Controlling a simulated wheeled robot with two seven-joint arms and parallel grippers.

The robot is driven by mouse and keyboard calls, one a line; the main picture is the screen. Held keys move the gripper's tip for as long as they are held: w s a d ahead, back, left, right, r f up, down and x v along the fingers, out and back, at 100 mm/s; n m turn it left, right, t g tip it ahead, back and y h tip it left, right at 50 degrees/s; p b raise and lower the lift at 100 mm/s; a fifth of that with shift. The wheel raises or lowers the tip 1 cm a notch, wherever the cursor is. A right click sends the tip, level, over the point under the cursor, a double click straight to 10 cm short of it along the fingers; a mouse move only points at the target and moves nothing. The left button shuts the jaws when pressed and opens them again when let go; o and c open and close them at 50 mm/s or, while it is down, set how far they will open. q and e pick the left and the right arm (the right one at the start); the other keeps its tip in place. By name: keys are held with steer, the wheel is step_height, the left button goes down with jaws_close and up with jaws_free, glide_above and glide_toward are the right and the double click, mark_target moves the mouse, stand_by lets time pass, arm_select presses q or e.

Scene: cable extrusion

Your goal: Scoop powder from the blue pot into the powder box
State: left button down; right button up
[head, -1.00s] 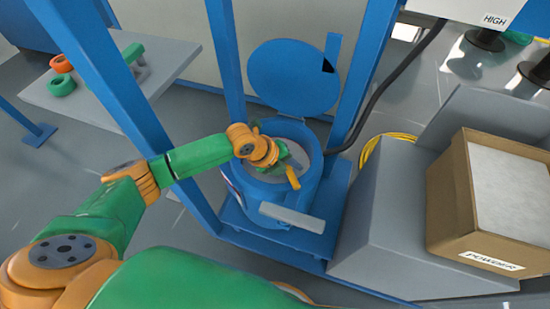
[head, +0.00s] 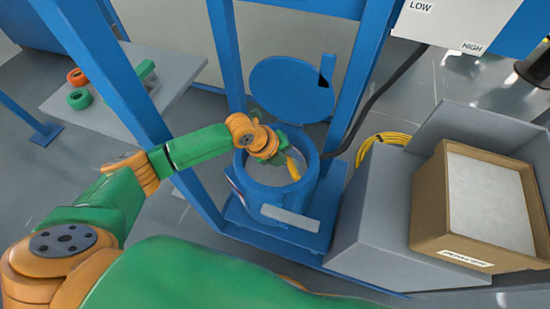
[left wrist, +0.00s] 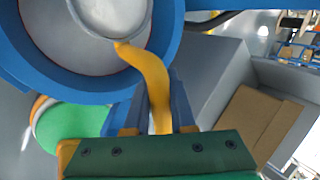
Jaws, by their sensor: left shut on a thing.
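The blue pot (head: 277,195) stands in the blue frame, with its round lid (head: 290,90) raised behind it. My left gripper (head: 274,155) is at the pot's mouth, shut on a yellow scoop (head: 293,168). The brown powder box (head: 425,205), labelled POWDER, has a pale top surface and stands at the right. My right gripper is not in view.
The powder box rests on a grey stand (head: 372,205) with a raised back panel. Blue frame posts (head: 348,75) rise on both sides of the pot. A dark cable (head: 385,95) hangs behind, and a yellow cable coil (head: 370,148) lies beyond the stand. A side table (head: 110,110) holds green and orange rings.

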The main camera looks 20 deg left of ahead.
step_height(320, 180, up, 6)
steer(key=p, duration=0.5)
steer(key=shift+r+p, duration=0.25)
steer(key=shift+p, duration=0.05)
